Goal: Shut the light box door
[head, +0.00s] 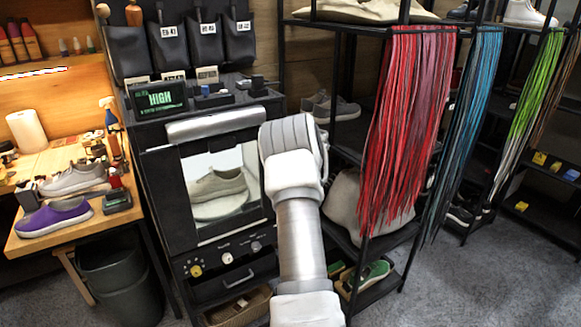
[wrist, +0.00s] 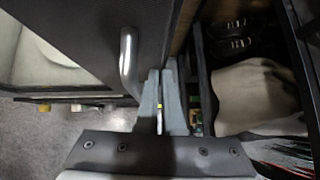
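The light box (head: 160,200) stands in the middle of the head view, with a pale sneaker (head: 216,186) in its lit chamber. In the wrist view the dark door panel (wrist: 88,45) fills the upper left, with the bright chamber beside it. A silver bar handle (wrist: 128,62) is on the panel near its right edge. My gripper (wrist: 161,72) is just right of the handle, beside it and not around it. Its fingers are close together with nothing visible between them. In the head view my arm hides the gripper and handle. I cannot tell how far the door stands ajar.
A black shelf rack with red laces (head: 405,120) stands close on the right. A wooden bench (head: 60,235) with a purple sneaker (head: 54,217) and a dark bin (head: 122,280) are on the left. Knobs (head: 227,258) sit below the chamber. Grey floor is open at the lower right.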

